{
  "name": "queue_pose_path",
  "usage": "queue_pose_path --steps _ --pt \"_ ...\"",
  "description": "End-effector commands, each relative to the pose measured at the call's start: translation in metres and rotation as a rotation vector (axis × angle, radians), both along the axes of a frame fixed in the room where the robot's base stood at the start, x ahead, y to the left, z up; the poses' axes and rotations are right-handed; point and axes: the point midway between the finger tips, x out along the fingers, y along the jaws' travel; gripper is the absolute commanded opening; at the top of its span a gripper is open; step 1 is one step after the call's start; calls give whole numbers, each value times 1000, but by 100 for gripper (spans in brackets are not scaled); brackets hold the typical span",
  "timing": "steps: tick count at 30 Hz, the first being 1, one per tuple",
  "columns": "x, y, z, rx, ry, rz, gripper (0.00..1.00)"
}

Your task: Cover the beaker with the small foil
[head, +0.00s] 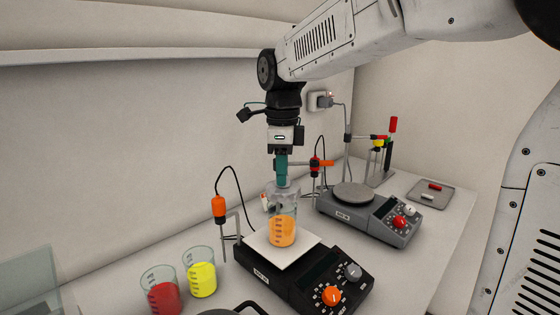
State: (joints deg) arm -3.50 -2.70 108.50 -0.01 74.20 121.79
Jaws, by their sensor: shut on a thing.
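The beaker (283,230) holds orange liquid and stands upright on the white square top plate of the black stirrer in the middle of the head view. My gripper (282,183) points straight down over it, its teal fingers together at the beaker's mouth. The fingers are shut on a small greyish thing at the rim, which looks like the small foil (284,189). The foil is small and pale against the glass, so its edges and whether it touches the rim all round cannot be told.
The black stirrer (300,280) has orange and grey knobs. Beakers of red (163,297) and yellow (202,280) liquid stand at the front left. An orange probe (219,208) hangs left of the beaker. A grey stirrer (375,208) and a tray (430,193) are to the right.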

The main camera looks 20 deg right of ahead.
Motion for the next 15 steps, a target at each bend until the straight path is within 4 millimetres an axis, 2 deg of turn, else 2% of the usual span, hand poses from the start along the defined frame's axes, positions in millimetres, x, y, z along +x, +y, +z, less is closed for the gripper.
queue_pose_path --steps 9,15 --pt "0 1 -26 0 2 2 0" --pt "0 2 -36 0 1 3 0"
